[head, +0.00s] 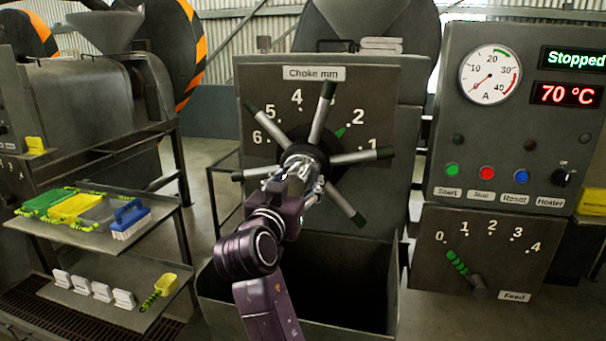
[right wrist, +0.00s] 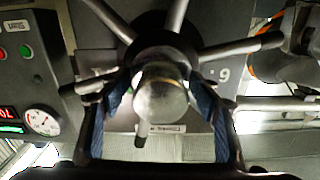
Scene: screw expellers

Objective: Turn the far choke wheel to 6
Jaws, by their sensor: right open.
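The choke wheel (head: 319,120) stands on a grey panel under the "Choke mm" label, in the middle of the head view. A green pointer (head: 340,132) shows just left of the 2; a spoke covers the place of the 3. The 6 (head: 257,136) is at the dial's left. My right gripper (head: 298,172) is at the wheel's hub. In the right wrist view its open fingers (right wrist: 160,115) stand on either side of the round hub (right wrist: 160,88); contact is unclear. My left gripper is out of view.
A control panel (head: 515,145) with gauge, buttons and feed lever stands at right. A dark open bin (head: 340,250) is below the wheel. At left, a shelf (head: 165,217) holds coloured trays and a blue brush (head: 130,219). Another machine (head: 85,100) stands behind.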

